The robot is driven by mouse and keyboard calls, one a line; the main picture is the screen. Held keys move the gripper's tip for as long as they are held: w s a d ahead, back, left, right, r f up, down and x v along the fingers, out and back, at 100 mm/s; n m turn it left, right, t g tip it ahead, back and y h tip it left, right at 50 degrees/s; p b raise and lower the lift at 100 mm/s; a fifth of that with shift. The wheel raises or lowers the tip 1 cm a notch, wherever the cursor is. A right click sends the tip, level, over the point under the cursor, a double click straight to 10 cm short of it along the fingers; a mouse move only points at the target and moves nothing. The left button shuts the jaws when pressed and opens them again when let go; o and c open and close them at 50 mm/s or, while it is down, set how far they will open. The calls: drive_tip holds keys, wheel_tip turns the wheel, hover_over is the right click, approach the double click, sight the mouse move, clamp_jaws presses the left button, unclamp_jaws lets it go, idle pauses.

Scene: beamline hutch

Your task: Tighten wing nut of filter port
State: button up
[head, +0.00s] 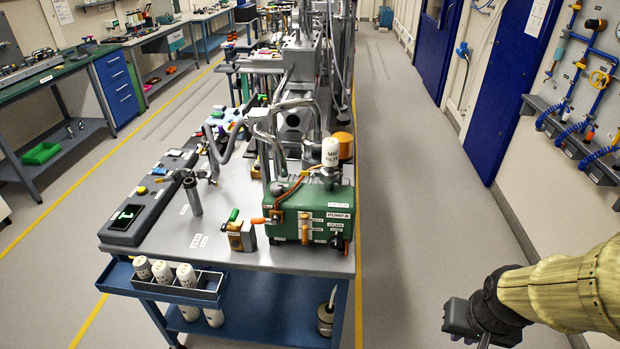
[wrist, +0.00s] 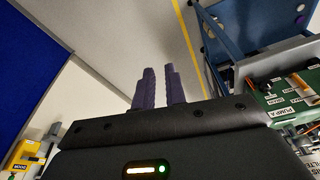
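The green pump (head: 290,228), labelled PUMP A, stands on the near end of the grey bench. A white canister (head: 330,153), seemingly marked MIST FILTER, stands on top of it beside an orange cap. I cannot make out the wing nut of the filter port. My gripper (head: 466,338) is low at the right in the head view, over the aisle floor and well apart from the pump. In the wrist view its two purple fingers (wrist: 160,68) stand a little apart with nothing between them. The pump (wrist: 275,101) is at the right there, partly cut off.
The grey bench top (head: 205,252) carries a dark control box (head: 125,220) and a small brass block (head: 241,237). White bottles (head: 162,271) stand in a tray at its front. The aisle floor (head: 400,180) right of the bench is clear. A pipe panel (head: 575,115) hangs on the right wall.

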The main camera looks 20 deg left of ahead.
drive_tip(key=w+a+f+n+t+h+p, duration=0.1)
drive_tip(key=w+a+n+t+p, duration=0.15)
drive_tip(key=w+a+n, duration=0.55)
drive_tip(key=w+a+f+n+t+h+p, duration=0.1)
drive_tip(key=w+a+n+t+p, duration=0.2)
drive_tip(key=w+n, duration=0.6)
drive_tip(key=s+a+r+n+t+y+p, duration=0.1)
drive_tip(key=a+r+n+t+y+p, duration=0.1)
drive_tip(key=a+r+n, duration=0.4)
drive_tip(key=s+a+r+n+t+y+p, duration=0.1)
drive_tip(key=a+r+n, duration=0.6)
drive_tip(key=a+n, duration=0.7)
drive_tip(key=a+t+y+p, duration=0.1)
drive_tip(key=a+t+y, duration=0.1)
drive_tip(key=a+y, duration=0.1)
drive_tip(key=shift+s+a+r, duration=0.2)
drive_tip(key=shift+s, duration=0.2)
